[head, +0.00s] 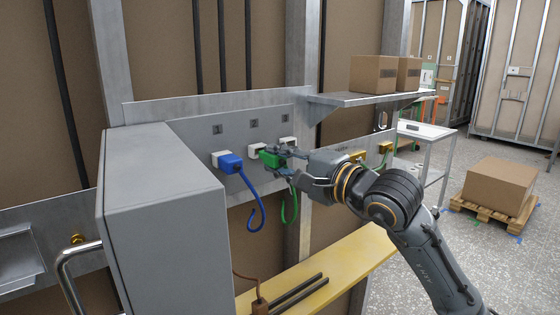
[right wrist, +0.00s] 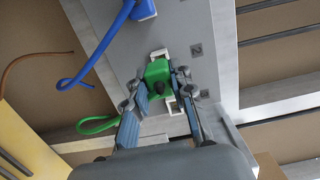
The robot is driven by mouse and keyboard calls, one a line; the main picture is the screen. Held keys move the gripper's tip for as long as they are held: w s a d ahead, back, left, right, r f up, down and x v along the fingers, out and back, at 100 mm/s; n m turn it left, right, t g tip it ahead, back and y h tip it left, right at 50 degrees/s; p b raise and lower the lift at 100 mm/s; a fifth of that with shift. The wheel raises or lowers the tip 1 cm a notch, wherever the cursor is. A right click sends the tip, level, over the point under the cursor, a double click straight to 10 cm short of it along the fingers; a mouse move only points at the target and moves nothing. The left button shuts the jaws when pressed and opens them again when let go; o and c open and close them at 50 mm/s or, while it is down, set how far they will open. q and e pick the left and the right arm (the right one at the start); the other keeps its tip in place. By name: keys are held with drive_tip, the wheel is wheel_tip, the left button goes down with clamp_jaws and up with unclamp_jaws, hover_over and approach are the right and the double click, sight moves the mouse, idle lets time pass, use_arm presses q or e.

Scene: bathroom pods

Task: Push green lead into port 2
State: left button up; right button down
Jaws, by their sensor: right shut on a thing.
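The green lead's plug (head: 269,158) is at the white socket of port 2 (head: 254,150), under the middle label on the grey panel. My right gripper (head: 280,162) is shut on this plug from the right. In the right wrist view the green plug (right wrist: 157,71) sits between both fingers (right wrist: 158,86), against the white socket (right wrist: 158,54). I cannot tell how deep it sits. Its green cable (head: 291,205) hangs below in a loop. My left gripper is not in view.
A blue lead (head: 230,162) is in port 1 to the left. Port 3's white socket (head: 288,142) is close beside my fingers. A grey cabinet (head: 165,215) juts out at left. A shelf with boxes (head: 373,73) is at upper right. A yellow ledge (head: 335,262) runs below.

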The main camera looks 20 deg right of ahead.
drive_tip(key=shift+x, duration=1.25)
drive_tip(key=c, duration=1.1)
unclamp_jaws()
drive_tip(key=shift+d, duration=0.2)
drive_tip(key=shift+o, duration=0.2)
drive_tip(key=v, duration=1.2)
drive_tip(key=shift+w, duration=0.1)
